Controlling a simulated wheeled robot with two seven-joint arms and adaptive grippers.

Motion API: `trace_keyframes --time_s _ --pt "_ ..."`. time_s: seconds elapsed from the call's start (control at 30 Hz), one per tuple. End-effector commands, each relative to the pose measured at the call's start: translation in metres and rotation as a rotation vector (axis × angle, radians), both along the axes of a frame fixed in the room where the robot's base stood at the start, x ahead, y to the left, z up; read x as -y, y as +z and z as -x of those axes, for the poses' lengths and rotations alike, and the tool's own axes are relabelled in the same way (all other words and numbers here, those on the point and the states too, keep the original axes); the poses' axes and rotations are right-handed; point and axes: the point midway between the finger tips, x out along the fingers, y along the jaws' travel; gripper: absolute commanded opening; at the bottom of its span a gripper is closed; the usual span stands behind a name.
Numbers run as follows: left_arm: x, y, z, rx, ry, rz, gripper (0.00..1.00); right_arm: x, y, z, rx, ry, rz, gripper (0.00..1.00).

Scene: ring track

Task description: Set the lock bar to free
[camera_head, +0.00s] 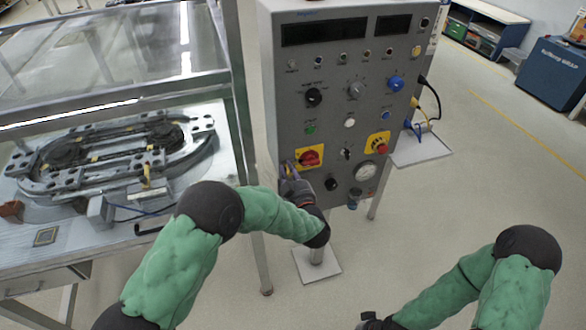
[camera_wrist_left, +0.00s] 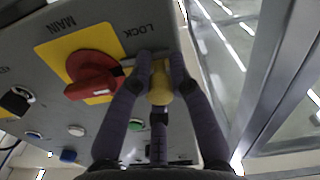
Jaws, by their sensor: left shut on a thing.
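The lock bar shows in the left wrist view as a yellow grip (camera_wrist_left: 159,88) just below the LOCK lettering. A short grey piece beside it reaches toward the red main switch (camera_wrist_left: 93,76) on its yellow plate. My left gripper (camera_wrist_left: 159,72) is shut on the yellow grip, one finger on each side. In the head view my left gripper (camera_head: 287,170) is at the lower left edge of the control panel, beside the red main switch (camera_head: 309,158), and covers most of the bar. My right gripper (camera_head: 372,322) is cut off at the bottom edge; its fingers are unclear.
The grey control panel (camera_head: 292,75) carries several knobs, buttons and a gauge (camera_head: 365,171). A red emergency button on a yellow plate (camera_head: 378,146) sits to the right. A glass-covered bench with a ring track (camera_head: 110,155) stands left.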

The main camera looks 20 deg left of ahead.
Motion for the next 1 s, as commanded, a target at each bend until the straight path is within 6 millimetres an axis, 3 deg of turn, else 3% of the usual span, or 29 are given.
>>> trace_keyframes --time_s 0.13,0.17,0.2,0.23,0.27,0.67,1.0 --pt "-0.003 -0.001 0.001 -0.002 0.010 0.000 0.00 0.000 -0.001 0.000 0.000 0.000 0.000 0.00" --pt "-0.003 -0.001 0.001 -0.002 0.010 0.000 0.23 0.000 -0.001 0.000 0.000 0.000 0.000 0.00" --pt "-0.003 -0.002 0.001 -0.002 0.010 0.000 0.34 0.000 -0.001 0.000 0.000 0.000 0.000 0.00" --pt "-0.003 -0.001 0.001 -0.002 0.010 0.000 0.42 0.000 -0.001 0.000 0.000 0.000 0.000 0.00" --pt "-0.003 -0.001 0.001 -0.002 0.010 0.000 0.45 0.000 -0.001 0.000 0.000 0.000 0.000 0.00" --pt "0.002 -0.001 0.004 -0.001 0.006 0.001 0.45 0.000 -0.001 0.000 0.000 0.000 0.000 0.00" --pt "0.034 0.000 0.052 0.000 0.003 -0.001 0.45 0.000 -0.001 0.000 0.000 0.000 0.000 0.00"
